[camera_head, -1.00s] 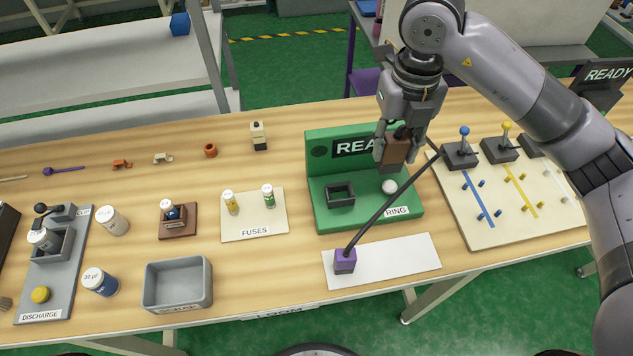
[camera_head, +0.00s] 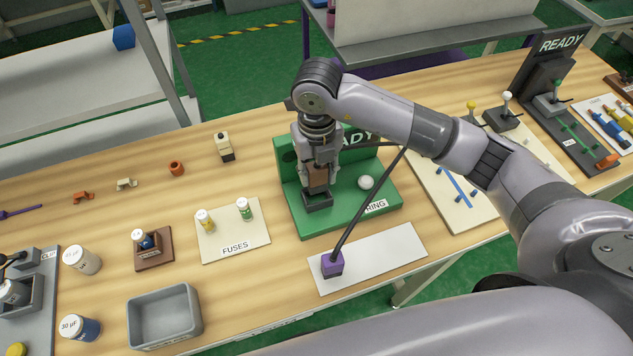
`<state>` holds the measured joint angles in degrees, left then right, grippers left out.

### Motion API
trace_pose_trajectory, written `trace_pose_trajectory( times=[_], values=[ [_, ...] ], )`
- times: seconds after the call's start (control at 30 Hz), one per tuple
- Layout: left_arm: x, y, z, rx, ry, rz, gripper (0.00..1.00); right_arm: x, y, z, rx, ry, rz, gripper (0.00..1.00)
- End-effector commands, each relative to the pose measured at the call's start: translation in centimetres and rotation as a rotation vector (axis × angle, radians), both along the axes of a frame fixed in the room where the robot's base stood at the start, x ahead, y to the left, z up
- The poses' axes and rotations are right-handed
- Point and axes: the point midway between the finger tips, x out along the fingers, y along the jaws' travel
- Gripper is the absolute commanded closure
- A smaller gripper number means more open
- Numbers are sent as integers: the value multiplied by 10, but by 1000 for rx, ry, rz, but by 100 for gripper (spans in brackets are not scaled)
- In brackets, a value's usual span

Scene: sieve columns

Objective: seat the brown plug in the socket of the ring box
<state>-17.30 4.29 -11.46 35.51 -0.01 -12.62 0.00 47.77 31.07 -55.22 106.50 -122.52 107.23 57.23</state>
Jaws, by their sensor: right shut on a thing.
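The brown plug (camera_head: 319,178) is held upright in my right gripper (camera_head: 318,170), which is shut on it and points down. The ring box (camera_head: 378,200) is a green base with a back panel, partly hidden by my right arm, and a RING label. Its dark square socket (camera_head: 317,201) is directly below the plug. The plug's lower end is at or just above the socket's opening; I cannot tell whether it has entered. A white round knob (camera_head: 366,183) sits on the base to the right. My left gripper is not in view.
A dark cable runs from a purple block (camera_head: 333,264) on a white strip (camera_head: 385,257) up towards the plug. The fuses board (camera_head: 234,237) stands left of the box, a grey bin (camera_head: 164,315) at the front left. A lever board (camera_head: 455,193) is at right.

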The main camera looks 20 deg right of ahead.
Motion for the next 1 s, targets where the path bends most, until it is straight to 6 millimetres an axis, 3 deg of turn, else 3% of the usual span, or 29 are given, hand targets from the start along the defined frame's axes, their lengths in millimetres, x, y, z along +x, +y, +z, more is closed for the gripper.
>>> trace_pose_trajectory(
  times=[0.43,0.87,0.9,1.0],
  values=[
    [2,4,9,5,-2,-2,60,0,0,-51,1,1,-1,94],
    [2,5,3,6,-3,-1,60,0,0,-60,0,-1,0,94],
    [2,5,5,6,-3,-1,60,0,0,-58,1,-1,0,63],
    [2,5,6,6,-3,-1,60,0,0,-58,0,0,0,56]
  ],
)
